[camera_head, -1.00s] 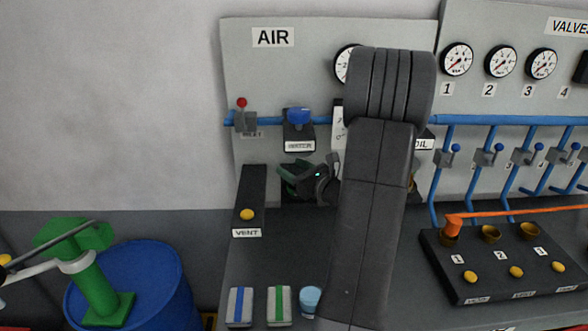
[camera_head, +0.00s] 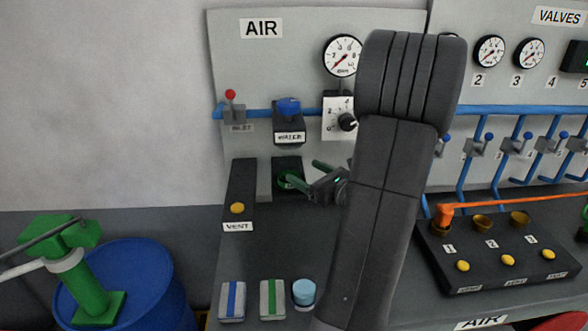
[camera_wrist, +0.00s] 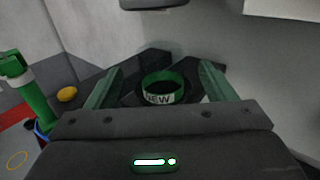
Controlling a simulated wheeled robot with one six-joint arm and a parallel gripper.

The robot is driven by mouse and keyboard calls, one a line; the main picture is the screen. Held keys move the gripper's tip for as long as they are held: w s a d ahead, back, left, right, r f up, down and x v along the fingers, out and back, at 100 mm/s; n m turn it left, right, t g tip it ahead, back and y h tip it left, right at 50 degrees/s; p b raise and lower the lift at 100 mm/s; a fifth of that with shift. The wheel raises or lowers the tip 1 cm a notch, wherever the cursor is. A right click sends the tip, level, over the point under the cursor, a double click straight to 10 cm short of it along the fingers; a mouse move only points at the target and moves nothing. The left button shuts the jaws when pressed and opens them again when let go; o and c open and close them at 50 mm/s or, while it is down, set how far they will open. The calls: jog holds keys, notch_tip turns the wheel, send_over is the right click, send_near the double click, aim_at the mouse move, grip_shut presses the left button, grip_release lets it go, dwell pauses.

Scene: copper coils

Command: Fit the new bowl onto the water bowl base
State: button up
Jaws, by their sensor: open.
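The new bowl (camera_wrist: 163,88) is a green ring with a dark inside and a white "NEW" label in the wrist view. It sits upright on a black base (camera_wrist: 130,99), between my open fingers, with a gap on both sides. In the head view the bowl (camera_head: 284,181) is a small green ring against the black water bowl base (camera_head: 286,164), below the unit labelled WATER (camera_head: 289,137). My gripper (camera_head: 314,175) is open beside it, partly covering it. In the wrist view both green fingers of my gripper (camera_wrist: 161,68) show. I cannot tell how snugly the bowl fits.
A black VENT block (camera_head: 239,190) with a yellow button stands left of the bowl. Striped boxes (camera_head: 232,300) and a light blue cup (camera_head: 304,292) are at the bench front. A blue pipe (camera_head: 255,112) runs above. The numbered valve block (camera_head: 495,246) is to the right.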

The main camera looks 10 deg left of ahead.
aim_at(282, 161)
jog(key=shift+v, duration=1.6)
jog(key=shift+a, duration=0.1)
jog(key=x, duration=0.4)
jog(key=p+x, duration=0.1)
jog(key=x, duration=0.7)
jog(key=shift+a+f, duration=0.1)
jog(key=shift+f, duration=0.25)
jog(key=shift+w+r+p, duration=0.1)
jog(key=shift+r+p, duration=0.3)
jog(key=shift+r, duration=0.65)
